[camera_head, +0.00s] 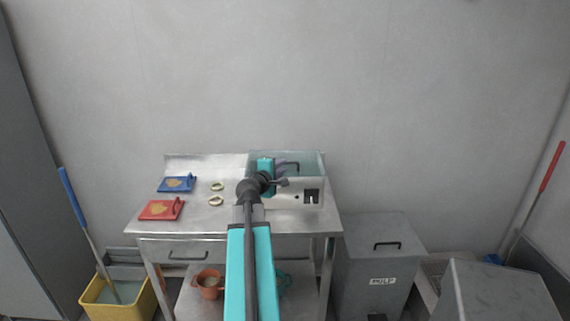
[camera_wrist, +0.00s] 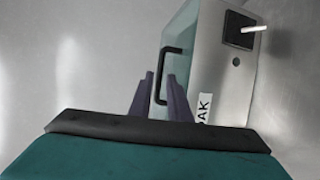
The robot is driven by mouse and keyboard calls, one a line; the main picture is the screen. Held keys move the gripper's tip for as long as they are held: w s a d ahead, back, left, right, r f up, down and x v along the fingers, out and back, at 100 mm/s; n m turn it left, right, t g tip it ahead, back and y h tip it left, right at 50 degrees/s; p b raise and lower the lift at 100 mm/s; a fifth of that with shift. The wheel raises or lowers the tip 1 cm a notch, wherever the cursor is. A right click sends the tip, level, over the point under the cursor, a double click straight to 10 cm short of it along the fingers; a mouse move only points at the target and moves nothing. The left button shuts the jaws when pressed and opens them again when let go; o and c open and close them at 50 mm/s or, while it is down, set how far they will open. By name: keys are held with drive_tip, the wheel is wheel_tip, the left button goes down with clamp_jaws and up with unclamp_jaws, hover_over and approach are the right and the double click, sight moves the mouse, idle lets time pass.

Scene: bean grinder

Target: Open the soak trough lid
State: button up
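The soak trough (camera_head: 312,192) is a pale metal box at the back right of the steel table. Its glassy teal lid (camera_head: 311,160) lies flat, shut, with a black bar handle (camera_head: 293,164) on it. In the wrist view the trough (camera_wrist: 222,75) stands on its side in the picture, with the lid (camera_wrist: 178,36) and handle (camera_wrist: 161,66) showing and its label partly hidden. My gripper (camera_wrist: 161,82) has two purple fingers standing apart with the handle's bar between them in the picture. I cannot tell whether they touch it. My gripper (camera_head: 279,162) is over the lid in the head view.
A blue board (camera_head: 177,184), a red board (camera_head: 161,210) and two small rings (camera_head: 216,201) lie on the table's left half. Below are a drawer (camera_head: 186,254) and an orange pot (camera_head: 209,284). A grey pulp bin (camera_head: 380,265) stands right; a yellow bucket (camera_head: 119,300) stands left.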

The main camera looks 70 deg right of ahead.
drive_tip(key=shift+s+d+f+p, duration=0.1)
drive_tip(key=shift+d+f+p, duration=0.05)
drive_tip(key=shift+d, duration=0.75)
drive_tip(key=shift+w+d+f+p, duration=0.1)
drive_tip(key=shift+d+f+p, duration=0.1)
drive_tip(key=shift+d, duration=0.65)
drive_tip(key=shift+s+d+f+p, duration=0.1)
drive_tip(key=shift+d+p, duration=0.05)
drive_tip(key=shift+d, duration=0.75)
clamp_jaws()
